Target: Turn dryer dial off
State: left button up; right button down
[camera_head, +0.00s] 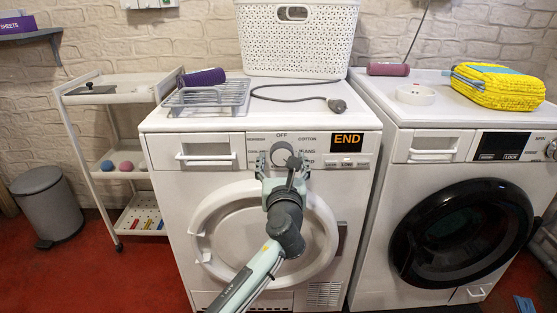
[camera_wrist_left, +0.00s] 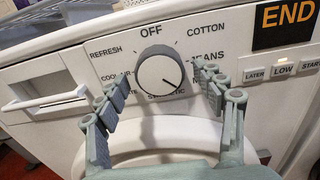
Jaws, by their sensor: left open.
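The dryer (camera_head: 165,215) is the white machine in the middle, with a round door. Its dial (camera_wrist_left: 160,72) is grey with a white face, ringed by OFF at the top, COTTON, JEANS, SYNTHETIC at the bottom, COOL AIR and REFRESH. The dial's dark mark (camera_wrist_left: 171,84) points to the lower right, away from OFF. It also shows in the head view (camera_head: 281,152). My left gripper (camera_head: 283,163) is open in front of the dial, its fingers to either side and slightly below in the wrist view (camera_wrist_left: 158,88). I cannot tell whether they touch it. The display (camera_head: 346,142) reads END.
A white basket (camera_head: 297,45), a wire rack (camera_head: 207,95) and a grey corded object (camera_head: 336,104) are on the dryer top. A black-door washer (camera_head: 410,180) stands right. A shelf cart (camera_head: 112,135) and grey bin (camera_head: 47,203) stand left on red floor.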

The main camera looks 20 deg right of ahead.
pick_arm(q)
jog(key=shift+s, duration=0.1)
jog(key=c, duration=1.2)
jog(key=shift+n, duration=0.3)
